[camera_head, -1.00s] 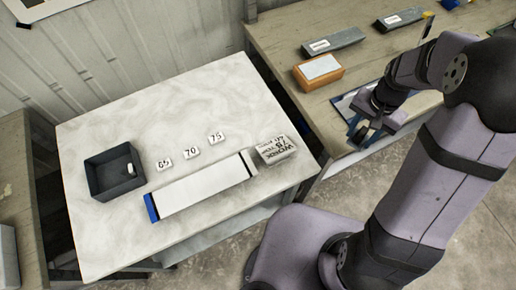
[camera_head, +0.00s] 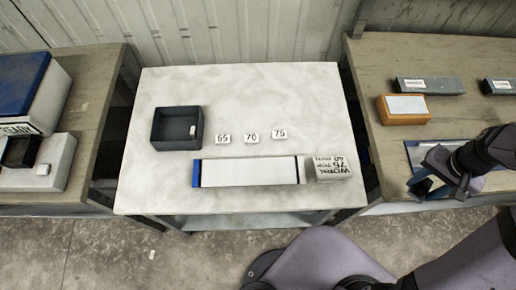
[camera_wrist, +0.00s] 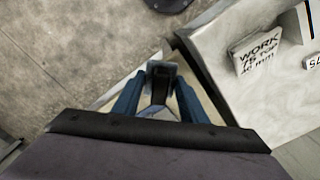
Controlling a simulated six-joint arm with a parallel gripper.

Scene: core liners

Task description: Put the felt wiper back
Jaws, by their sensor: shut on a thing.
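My gripper (camera_head: 425,187) is at the front of the right bench, low over a flat blue-edged panel (camera_head: 424,150). In the wrist view my gripper (camera_wrist: 160,100) has its two blue fingers closed on a dark grey block (camera_wrist: 161,72). I take this block to be the felt wiper, but its face is mostly hidden. In the head view the fingers and arm largely hide it. I cannot tell whether it touches the panel. An orange block with a white top (camera_head: 405,108) and two grey labelled blocks (camera_head: 430,86) lie behind the panel.
The pale middle table holds a dark open box (camera_head: 177,127) with a small white piece inside, tiles marked 65, 70 and 75 (camera_head: 251,137), a long white strip (camera_head: 248,172) and a WORK block (camera_head: 333,168). A blue-lidded box (camera_head: 20,85) stands on the left bench. A gap separates table and right bench.

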